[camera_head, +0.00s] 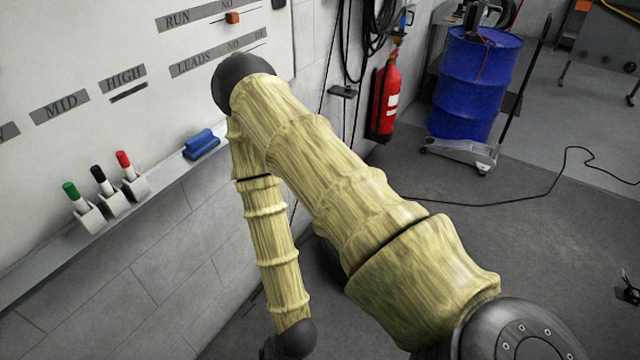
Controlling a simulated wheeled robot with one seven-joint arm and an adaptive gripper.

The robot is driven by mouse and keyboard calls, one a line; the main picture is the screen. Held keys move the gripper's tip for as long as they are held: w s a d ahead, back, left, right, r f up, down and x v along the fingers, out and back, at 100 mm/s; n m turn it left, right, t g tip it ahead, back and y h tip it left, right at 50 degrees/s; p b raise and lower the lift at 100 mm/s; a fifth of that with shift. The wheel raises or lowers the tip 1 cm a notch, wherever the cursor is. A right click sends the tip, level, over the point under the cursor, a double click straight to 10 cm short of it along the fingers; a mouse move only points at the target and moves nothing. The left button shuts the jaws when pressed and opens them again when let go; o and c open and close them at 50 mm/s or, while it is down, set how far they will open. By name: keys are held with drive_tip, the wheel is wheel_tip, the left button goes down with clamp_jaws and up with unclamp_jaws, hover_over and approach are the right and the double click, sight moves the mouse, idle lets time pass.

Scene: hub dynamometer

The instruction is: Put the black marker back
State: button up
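A black-capped marker (98,174) stands cap up in the middle one of three small white holders (113,204) on the whiteboard's ledge, at the left of the head view. A green-capped marker (70,190) stands in the holder to its left and a red-capped marker (124,160) in the one to its right. My arm reaches up from the lower right and bends down again, right of the holders. Its far end runs to the bottom edge, and my gripper's fingers do not show.
A blue eraser (201,143) lies on the ledge (45,262) right of the holders. The whiteboard (60,60) is above, with an orange block (232,18) on it. A red fire extinguisher (386,100), a blue drum (478,85) on a trolley and a floor cable (530,197) are at right.

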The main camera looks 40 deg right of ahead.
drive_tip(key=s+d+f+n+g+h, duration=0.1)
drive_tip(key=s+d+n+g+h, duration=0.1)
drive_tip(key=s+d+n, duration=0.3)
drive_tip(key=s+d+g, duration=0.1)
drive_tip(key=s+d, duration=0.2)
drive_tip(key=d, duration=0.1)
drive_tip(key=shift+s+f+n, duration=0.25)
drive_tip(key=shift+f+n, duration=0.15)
